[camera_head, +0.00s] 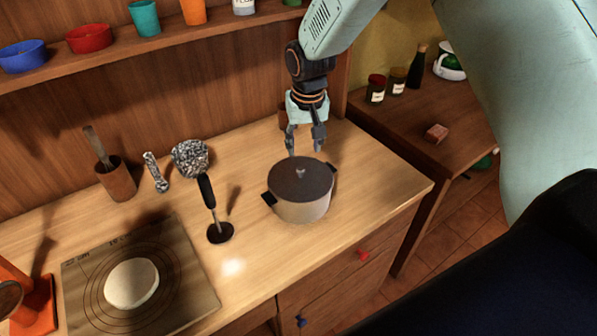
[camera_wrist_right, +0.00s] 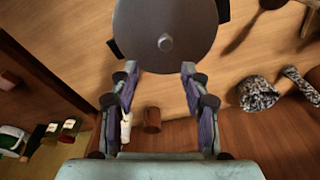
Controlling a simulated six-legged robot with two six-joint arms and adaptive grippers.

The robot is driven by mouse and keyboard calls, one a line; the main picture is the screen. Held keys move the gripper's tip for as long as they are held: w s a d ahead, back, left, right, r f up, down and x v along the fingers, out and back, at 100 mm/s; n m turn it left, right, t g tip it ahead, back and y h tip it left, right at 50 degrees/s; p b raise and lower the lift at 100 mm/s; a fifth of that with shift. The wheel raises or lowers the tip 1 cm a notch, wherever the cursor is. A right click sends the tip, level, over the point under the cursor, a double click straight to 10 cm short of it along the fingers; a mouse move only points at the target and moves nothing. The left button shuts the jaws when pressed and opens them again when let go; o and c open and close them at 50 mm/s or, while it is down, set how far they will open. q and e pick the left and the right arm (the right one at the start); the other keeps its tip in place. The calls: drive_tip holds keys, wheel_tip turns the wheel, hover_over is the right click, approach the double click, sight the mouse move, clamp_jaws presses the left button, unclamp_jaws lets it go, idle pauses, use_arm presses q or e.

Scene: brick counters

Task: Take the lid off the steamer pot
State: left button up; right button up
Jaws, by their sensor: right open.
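The steamer pot (camera_head: 302,208) stands on the wooden counter, light-sided with dark side handles. Its dark round lid (camera_head: 285,181) sits on top, with a small pale knob (camera_head: 300,172) at the centre. My right gripper (camera_head: 305,152) is open and empty, pointing down, above and just behind the lid. In the right wrist view the lid (camera_wrist_right: 180,20) and its knob (camera_wrist_right: 166,43) show at the top, beyond the spread fingertips (camera_wrist_right: 160,70); the fingers look apart from the knob. My left gripper is not in view.
A shelf (camera_head: 150,48) with cups runs behind. A side table (camera_head: 405,120) holds jars.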

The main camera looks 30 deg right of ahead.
sight(300, 168)
drive_tip(key=f, duration=0.2)
drive_tip(key=f+p, duration=0.1)
drive_tip(key=f, duration=0.1)
drive_tip(key=a+f, duration=0.1)
drive_tip(key=f, duration=0.1)
drive_tip(key=shift+s+f, duration=0.1)
drive_tip(key=shift+d+f, duration=0.1)
drive_tip(key=shift+f, duration=0.55)
clamp_jaws()
drive_tip(key=shift+w, duration=0.2)
